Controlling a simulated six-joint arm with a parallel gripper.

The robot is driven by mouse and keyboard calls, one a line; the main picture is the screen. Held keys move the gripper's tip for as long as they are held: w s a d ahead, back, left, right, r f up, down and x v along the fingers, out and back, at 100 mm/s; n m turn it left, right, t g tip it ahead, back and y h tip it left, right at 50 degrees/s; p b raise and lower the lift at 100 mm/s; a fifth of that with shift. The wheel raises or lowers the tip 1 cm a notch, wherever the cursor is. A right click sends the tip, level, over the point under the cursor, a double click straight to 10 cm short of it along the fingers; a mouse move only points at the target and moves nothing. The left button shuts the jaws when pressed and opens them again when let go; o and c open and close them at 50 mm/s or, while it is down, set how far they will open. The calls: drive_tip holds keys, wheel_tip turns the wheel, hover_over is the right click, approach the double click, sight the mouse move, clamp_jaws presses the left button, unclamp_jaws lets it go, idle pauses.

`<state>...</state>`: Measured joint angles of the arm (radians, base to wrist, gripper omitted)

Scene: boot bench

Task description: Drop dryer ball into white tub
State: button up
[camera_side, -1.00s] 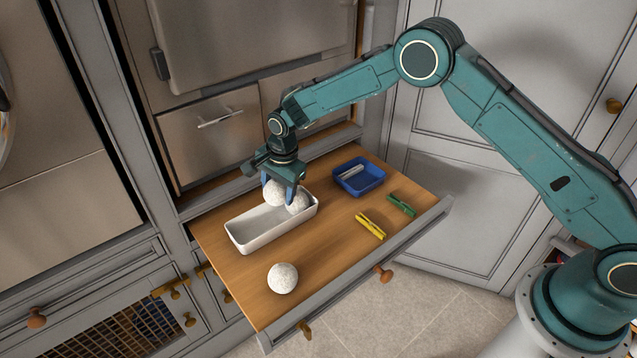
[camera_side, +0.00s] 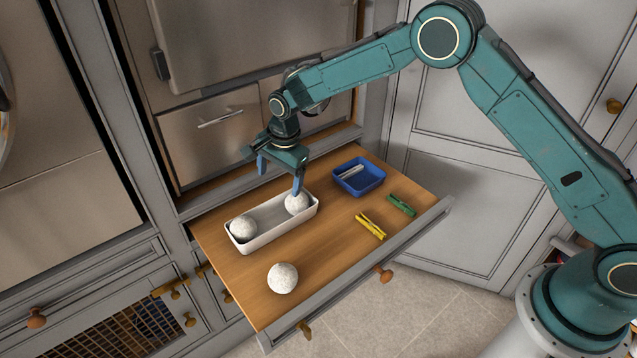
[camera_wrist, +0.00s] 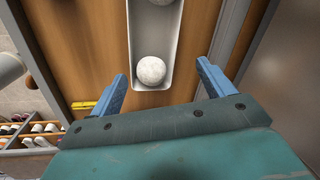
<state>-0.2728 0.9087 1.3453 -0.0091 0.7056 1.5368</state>
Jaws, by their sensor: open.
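The white tub (camera_side: 268,237) stands on the pull-out wooden board. One dryer ball (camera_side: 243,228) lies in its left end and another dryer ball (camera_side: 297,202) in its right end. A third dryer ball (camera_side: 283,278) lies on the bare wood in front of the tub. My gripper (camera_side: 280,178) is open and empty above the right part of the tub, fingers spread wide. In the wrist view the tub (camera_wrist: 128,45) holds a ball (camera_wrist: 151,71) at its near end, beyond and between my fingertips; a second ball is cut off at the top edge.
A blue tray (camera_side: 372,188) with a pale strip inside sits right of the tub. A yellow clothespin (camera_side: 370,226) and a green clothespin (camera_side: 401,205) lie near the board's front edge. Bare wood surrounds the loose ball.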

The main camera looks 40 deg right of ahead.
wheel_tip(320, 180, up, 9)
drive_tip(key=s, duration=0.1)
drive_tip(key=shift+s+d+r, duration=0.2)
drive_tip(key=shift+s+d, duration=0.1)
drive_tip(key=shift+s, duration=0.05)
idle(0.4)
drive_tip(key=s+d+r+n+t, duration=0.1)
drive_tip(key=s+d+r+n, duration=0.35)
drive_tip(key=s+r, duration=0.45)
drive_tip(key=s+d+r+n+t, duration=0.1)
drive_tip(key=s+d+r+n, duration=0.2)
drive_tip(key=s+d+r, duration=0.4)
drive_tip(key=s+d+n, duration=0.2)
drive_tip(key=s+n, duration=0.1)
drive_tip(key=s, duration=0.8)
drive_tip(key=s+d+n+t, duration=0.1)
drive_tip(key=s+n, duration=0.3)
drive_tip(key=s, duration=0.7)
drive_tip(key=shift+s+d+t+h, duration=0.3)
drive_tip(key=shift+s+d, duration=0.05)
drive_tip(key=shift+d, duration=0.35)
